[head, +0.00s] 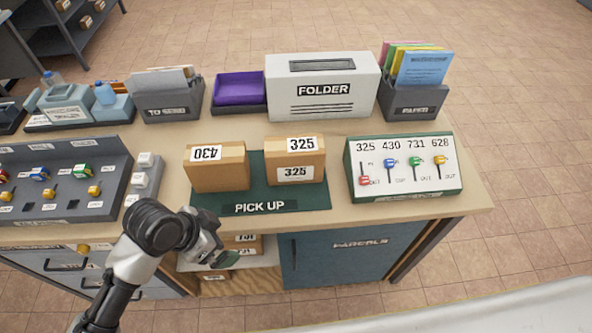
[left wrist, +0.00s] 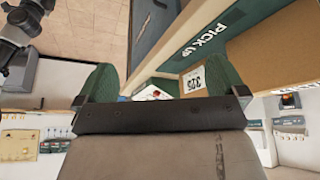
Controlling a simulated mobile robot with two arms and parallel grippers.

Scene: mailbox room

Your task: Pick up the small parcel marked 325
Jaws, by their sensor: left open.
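The small parcel marked 325 (head: 296,158) is a brown box with white labels on its top and front. It stands on the right part of the green PICK UP mat (head: 318,198). A similar parcel marked 430 (head: 217,170), its label upside down, stands to its left. My left gripper (head: 222,250) is open and empty in front of the counter's edge, below and left of the 325 parcel and apart from it. In the left wrist view its green fingers are spread wide, with brown box surfaces (left wrist: 288,60) and a partly readable label beyond. My right gripper is not in view.
A panel with coloured sliders (head: 403,168) stands right of the mat, and a grey switch panel (head: 65,180) to the left. The white FOLDER box (head: 322,90) and a PAPER holder (head: 415,100) stand behind. More parcels (head: 245,245) sit on a shelf below the counter.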

